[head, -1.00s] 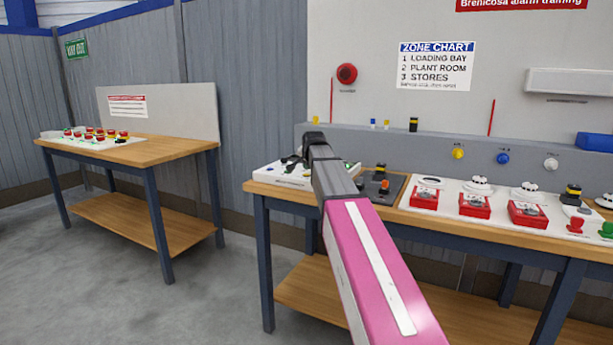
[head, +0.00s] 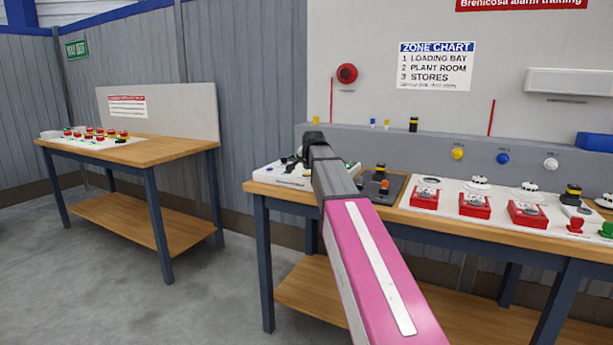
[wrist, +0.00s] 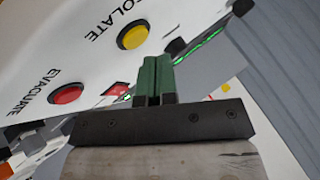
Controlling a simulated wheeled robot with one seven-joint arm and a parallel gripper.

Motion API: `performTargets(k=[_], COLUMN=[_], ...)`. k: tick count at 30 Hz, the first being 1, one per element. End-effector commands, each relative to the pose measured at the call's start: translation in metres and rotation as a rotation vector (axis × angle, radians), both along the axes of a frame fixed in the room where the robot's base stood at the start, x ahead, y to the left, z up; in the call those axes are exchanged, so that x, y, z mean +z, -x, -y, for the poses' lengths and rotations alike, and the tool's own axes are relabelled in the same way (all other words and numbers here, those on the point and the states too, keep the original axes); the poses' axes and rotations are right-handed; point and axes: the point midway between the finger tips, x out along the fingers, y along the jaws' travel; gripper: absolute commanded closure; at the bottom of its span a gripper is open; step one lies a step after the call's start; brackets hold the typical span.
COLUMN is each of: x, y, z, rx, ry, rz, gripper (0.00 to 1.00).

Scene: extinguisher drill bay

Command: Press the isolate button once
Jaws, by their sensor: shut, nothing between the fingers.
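The isolate button is a round yellow button (wrist: 134,34) beside the printed word ISOLATE on a white panel (wrist: 60,40) in the wrist view. My gripper (wrist: 154,62) has its green fingers together and empty. The fingertips are just below and right of the yellow button in the picture, apart from it there; their height above the panel is unclear. A red button (wrist: 66,94) marked EVACUATE is to the lower left. In the head view the white panel (head: 290,181) is at the left end of the bench, and my arm hides the fingers.
Red call-point boxes (head: 474,206) and other devices stand farther right on the bench (head: 262,188). A dark plate (head: 397,186) with small controls is close right of my arm. A second table (head: 170,148) stands at left, with open floor before it.

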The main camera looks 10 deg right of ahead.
Motion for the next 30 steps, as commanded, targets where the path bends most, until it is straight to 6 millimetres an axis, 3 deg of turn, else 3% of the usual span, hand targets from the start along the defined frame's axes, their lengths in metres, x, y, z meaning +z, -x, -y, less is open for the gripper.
performTargets(k=[30], x=[-0.011], y=[0.000], z=[0.000], rx=[0.000], ry=[0.000], rz=[0.000], gripper=[1.00])
